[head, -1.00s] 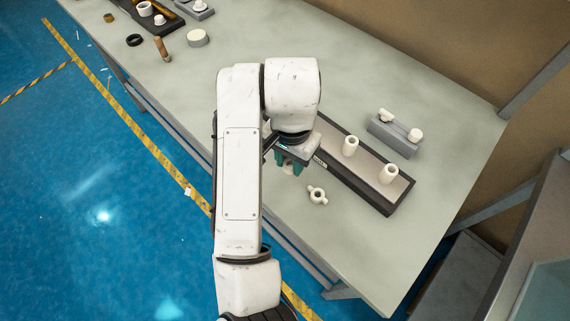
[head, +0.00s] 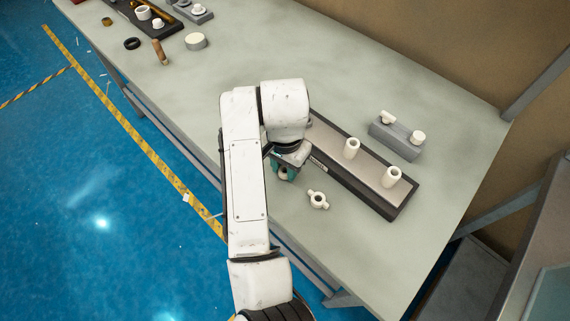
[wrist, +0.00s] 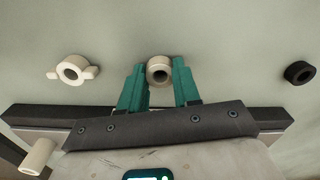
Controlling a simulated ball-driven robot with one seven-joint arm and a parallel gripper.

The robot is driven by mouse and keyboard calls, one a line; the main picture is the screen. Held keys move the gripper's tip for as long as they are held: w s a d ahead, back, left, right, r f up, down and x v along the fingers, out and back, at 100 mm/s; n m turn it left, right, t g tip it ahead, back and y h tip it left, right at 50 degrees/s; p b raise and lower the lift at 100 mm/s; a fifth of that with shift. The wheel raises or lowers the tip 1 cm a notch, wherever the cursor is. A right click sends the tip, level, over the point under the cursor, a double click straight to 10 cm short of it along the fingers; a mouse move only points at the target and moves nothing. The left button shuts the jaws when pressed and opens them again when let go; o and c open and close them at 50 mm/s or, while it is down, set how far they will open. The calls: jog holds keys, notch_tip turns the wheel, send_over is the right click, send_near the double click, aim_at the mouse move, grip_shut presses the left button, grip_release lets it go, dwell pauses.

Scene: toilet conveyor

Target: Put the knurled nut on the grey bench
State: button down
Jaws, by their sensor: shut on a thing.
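The knurled nut (wrist: 159,70) is a cream ring with a dark hole, held between the teal fingertips of my gripper (wrist: 160,88) in the wrist view. My gripper (head: 285,173) is shut on it over the front part of the grey bench (head: 345,255), left of the dark tray, in the head view. The nut is mostly hidden by the fingers there. I cannot tell whether it touches the bench top.
A cream wing nut (head: 318,200) lies on the bench right of my gripper. The dark tray (head: 345,179) holds two white sleeves. A grey block (head: 396,139) with white parts stands behind. A black ring (head: 132,43) lies far left. Bare bench lies at front right.

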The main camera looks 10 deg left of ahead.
jog(key=c, duration=0.8)
grip_release()
jog(key=shift+f, duration=0.1)
notch_tip(320, 180, up, 12)
jog(key=p, duration=0.2)
jog(key=shift+p, duration=0.4)
